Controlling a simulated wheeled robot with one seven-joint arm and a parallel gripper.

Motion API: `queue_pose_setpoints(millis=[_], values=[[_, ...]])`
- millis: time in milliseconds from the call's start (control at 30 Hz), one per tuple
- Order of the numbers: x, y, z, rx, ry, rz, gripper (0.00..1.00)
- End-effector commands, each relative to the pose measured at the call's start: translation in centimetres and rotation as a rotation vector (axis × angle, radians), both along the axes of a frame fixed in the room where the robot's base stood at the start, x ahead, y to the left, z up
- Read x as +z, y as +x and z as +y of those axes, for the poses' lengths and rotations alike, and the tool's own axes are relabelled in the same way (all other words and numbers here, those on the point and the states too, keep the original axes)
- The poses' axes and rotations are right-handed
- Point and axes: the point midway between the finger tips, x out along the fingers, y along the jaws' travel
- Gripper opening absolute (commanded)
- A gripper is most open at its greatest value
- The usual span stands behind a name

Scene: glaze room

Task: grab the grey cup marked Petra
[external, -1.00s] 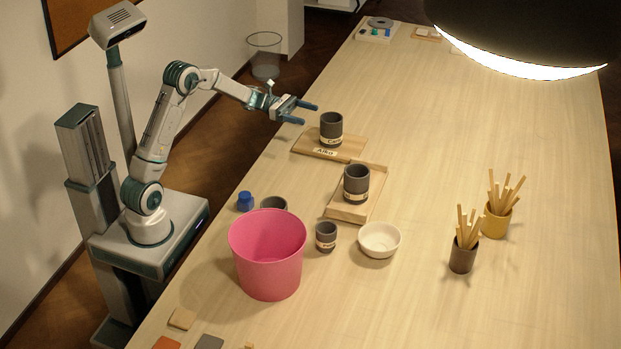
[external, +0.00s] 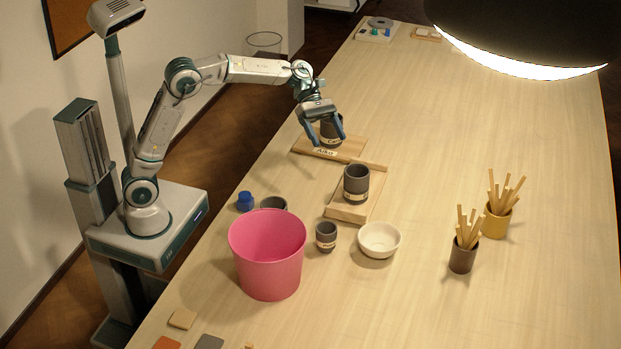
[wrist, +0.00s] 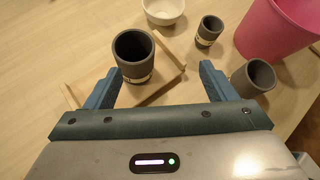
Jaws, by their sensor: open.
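Several dark grey cups carry pale name bands, too small to read surely, so I cannot tell which says Petra. One cup (external: 356,185) stands upright on a wooden board in the middle; it shows in the wrist view (wrist: 133,55) beyond my fingertips. Another cup (external: 331,139) stands on the farther board, partly hidden by my gripper. A small cup (external: 326,238) stands beside the pink bucket, and a further cup (external: 273,203) is partly hidden behind it. My gripper (external: 327,143) is open and empty, its fingers pointing down near the farther board's cup.
The farther board (external: 352,149) bears a tag that seems to read Aiko. The nearer board (external: 345,211) has a raised strip. A pink bucket (external: 268,262), white bowl (external: 379,240) and blue-capped jar (external: 245,201) stand nearer. Two stick pots (external: 462,258) stand right. The far right table is clear.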

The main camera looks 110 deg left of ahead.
Motion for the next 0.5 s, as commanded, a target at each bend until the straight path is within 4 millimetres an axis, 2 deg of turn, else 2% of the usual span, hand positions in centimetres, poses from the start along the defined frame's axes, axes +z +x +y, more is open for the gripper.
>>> queue_pose_setpoints(millis=[33,200,400,500], values=[[0.5,0.9,-2.5,-0.041,0.031,0.042,0.78],[0.6,2.8,-9.1,-0.132,0.155,0.181,0.78],[1.4,4.1,-15.8,-0.198,0.326,0.289,0.78],[2.0,4.4,-18.5,-0.215,0.403,0.318,0.78]])
